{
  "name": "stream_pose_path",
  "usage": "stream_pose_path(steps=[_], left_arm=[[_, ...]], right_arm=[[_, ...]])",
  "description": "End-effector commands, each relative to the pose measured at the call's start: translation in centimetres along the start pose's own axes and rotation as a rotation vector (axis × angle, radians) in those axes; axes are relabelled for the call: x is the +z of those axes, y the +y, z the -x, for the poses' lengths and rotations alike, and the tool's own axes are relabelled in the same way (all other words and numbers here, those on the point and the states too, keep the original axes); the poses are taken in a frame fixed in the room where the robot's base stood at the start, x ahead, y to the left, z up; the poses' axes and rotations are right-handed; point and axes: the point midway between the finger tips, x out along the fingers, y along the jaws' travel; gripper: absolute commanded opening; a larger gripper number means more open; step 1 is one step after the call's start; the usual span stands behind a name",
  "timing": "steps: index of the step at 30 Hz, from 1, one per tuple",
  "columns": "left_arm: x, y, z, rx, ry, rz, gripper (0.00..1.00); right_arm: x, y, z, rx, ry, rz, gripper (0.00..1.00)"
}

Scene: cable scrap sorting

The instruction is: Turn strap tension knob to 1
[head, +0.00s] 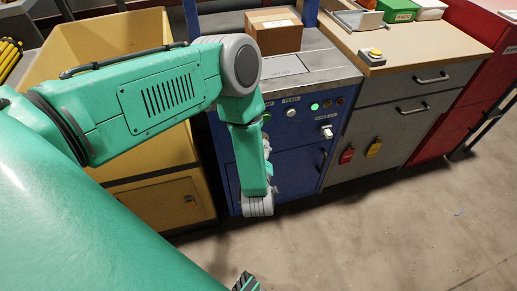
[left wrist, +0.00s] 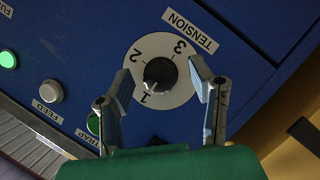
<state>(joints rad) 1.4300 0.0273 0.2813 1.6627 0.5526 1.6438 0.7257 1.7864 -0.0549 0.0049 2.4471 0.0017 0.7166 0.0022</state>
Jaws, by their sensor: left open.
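The strap tension knob (left wrist: 160,73) is a black knob on a white round dial (left wrist: 178,94) marked 1, 2 and 3, under a TENSION label (left wrist: 190,30), in the left wrist view. Its pointer is too small to read surely. My left gripper (left wrist: 162,82) is open, with one finger on each side of the dial and the knob between them. Whether a finger touches the knob I cannot tell. In the head view my left arm hides the knob and most of the gripper in front of the blue cabinet (head: 298,160).
The blue panel also has a FEED button (left wrist: 50,91), a lit green button (left wrist: 8,59) and a green STRAP button (left wrist: 94,123). A yellow bin (head: 95,40) stands left. A grey drawer bench (head: 400,110) stands right. The floor (head: 400,220) in front is clear.

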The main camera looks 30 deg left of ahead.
Motion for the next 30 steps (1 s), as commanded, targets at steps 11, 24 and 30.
stream_pose_path(steps=[11, 24, 30], left_arm=[[0.2, -0.1, 7.8, -0.002, -0.006, -0.003, 0.49], [0.1, -0.1, 10.5, -0.002, -0.003, -0.002, 0.49], [0.1, -0.1, 10.5, -0.002, -0.003, -0.002, 0.49]], right_arm=[[0.0, 0.0, 0.0, 0.000, 0.000, 0.000, 0.40], [-0.1, 0.0, 0.0, 0.000, 0.000, 0.000, 0.40], [-0.2, 0.0, -0.1, 0.000, -0.001, 0.000, 0.40]])
